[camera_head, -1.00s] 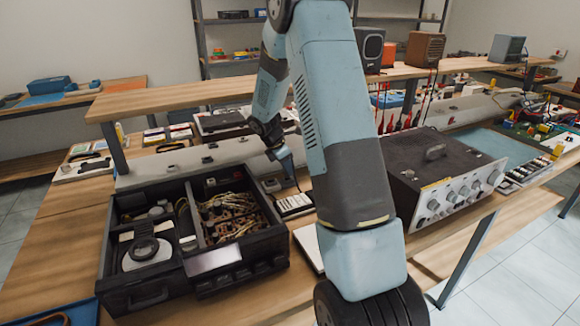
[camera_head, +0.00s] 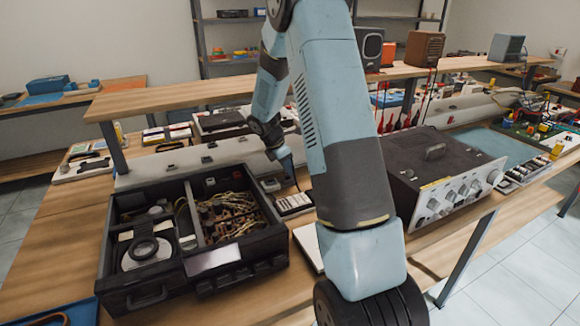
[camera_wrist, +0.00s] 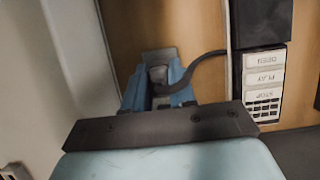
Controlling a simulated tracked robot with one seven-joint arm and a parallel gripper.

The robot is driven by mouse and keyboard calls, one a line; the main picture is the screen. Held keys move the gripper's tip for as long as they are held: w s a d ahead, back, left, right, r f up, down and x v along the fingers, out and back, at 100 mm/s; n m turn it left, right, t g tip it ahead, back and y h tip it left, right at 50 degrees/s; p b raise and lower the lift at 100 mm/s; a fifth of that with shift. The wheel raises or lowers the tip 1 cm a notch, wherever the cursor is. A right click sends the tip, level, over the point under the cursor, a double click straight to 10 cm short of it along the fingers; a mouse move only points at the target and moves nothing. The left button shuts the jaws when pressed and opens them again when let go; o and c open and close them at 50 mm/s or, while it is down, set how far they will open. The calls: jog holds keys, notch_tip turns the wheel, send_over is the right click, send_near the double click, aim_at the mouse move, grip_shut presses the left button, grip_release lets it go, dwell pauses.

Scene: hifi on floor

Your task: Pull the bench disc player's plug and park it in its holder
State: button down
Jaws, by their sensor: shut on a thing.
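The bench disc player (camera_head: 150,290) is an open black case with a round lens part and wiring inside, on the bench at left centre. My gripper (camera_head: 289,173) points down at the back right of it, in front of the long pale trunking. In the wrist view my blue fingers (camera_wrist: 157,92) are shut on a dark plug (camera_wrist: 158,76) with a dark cable (camera_wrist: 205,54) running right. A grey plate (camera_wrist: 158,56) shows just beyond the plug. I cannot tell whether it is the holder, or whether the plug touches it.
The pale trunking (camera_head: 180,162) with several sockets runs along the back of the bench. A label strip (camera_wrist: 264,80) reading OPEN, PLAY and STOP lies right of the gripper. A dark amplifier box (camera_head: 430,165) stands right of my arm. A raised shelf (camera_head: 220,92) runs behind.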

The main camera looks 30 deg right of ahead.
jog(key=shift+f, duration=0.85)
dwell(1.0)
jog(key=c, duration=0.8)
grip_release()
jog(key=shift+c, duration=0.2)
jog(key=shift+r, duration=0.1)
jog(key=d+v, duration=0.1)
jog(key=v, duration=1.7)
jog(key=shift+d+r, duration=0.35)
jog(key=shift+r, duration=0.05)
jog(key=shift+w, duration=0.1)
